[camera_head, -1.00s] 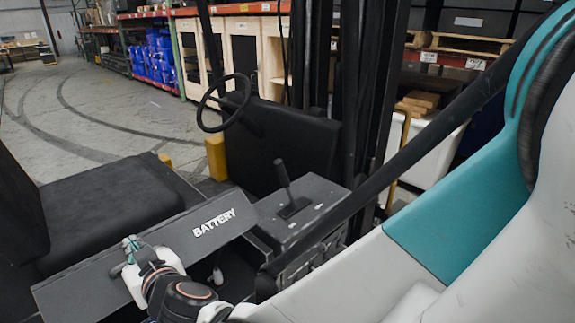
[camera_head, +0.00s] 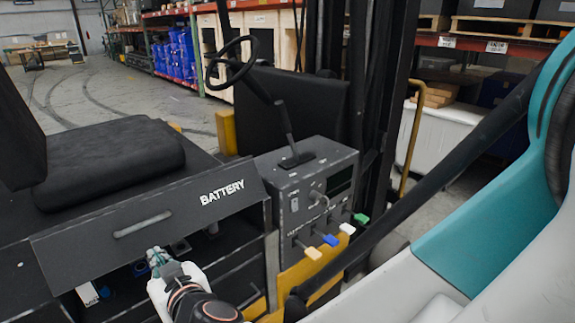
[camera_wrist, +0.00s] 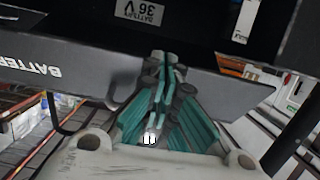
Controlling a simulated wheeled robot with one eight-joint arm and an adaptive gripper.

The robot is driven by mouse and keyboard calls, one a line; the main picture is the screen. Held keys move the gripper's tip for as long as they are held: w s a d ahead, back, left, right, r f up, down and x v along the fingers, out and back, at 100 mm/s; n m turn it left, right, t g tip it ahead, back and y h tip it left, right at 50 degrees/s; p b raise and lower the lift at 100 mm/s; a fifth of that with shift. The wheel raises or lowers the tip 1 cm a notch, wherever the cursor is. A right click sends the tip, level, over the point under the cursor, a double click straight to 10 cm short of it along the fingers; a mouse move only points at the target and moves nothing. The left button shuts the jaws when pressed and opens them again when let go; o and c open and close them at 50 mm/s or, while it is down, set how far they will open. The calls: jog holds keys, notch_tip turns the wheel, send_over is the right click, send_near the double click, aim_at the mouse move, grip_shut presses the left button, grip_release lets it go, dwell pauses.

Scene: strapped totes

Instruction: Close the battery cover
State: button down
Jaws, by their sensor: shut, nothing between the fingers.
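The battery cover (camera_head: 90,250) is a dark grey panel marked BATTERY, with a bar handle (camera_head: 142,224). It stands raised, with the dark battery compartment (camera_head: 238,255) open below it. My gripper (camera_head: 157,254) is shut and empty. In the head view it appears by the cover's lower edge, below the handle; I cannot tell if it touches. In the wrist view the shut teal-and-grey fingers (camera_wrist: 160,72) overlap the cover (camera_wrist: 205,84), whose lettering is upside down at the left.
A black seat (camera_head: 105,160) is behind the cover. A control box (camera_head: 310,185) with a lever and coloured tabs stands to its right. The steering wheel (camera_head: 229,62) and dark mast posts rise behind. Open floor (camera_head: 100,100) lies at the back left.

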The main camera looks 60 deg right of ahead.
jog(key=shift+w+d+f+b, duration=0.15)
jog(key=shift+f+b, duration=0.15)
jog(key=shift+f, duration=0.3)
jog(key=shift+w+d+f+b, duration=0.1)
jog(key=shift+f+b, duration=0.15)
jog(key=shift+f, duration=0.35)
jog(key=shift+r, duration=0.1)
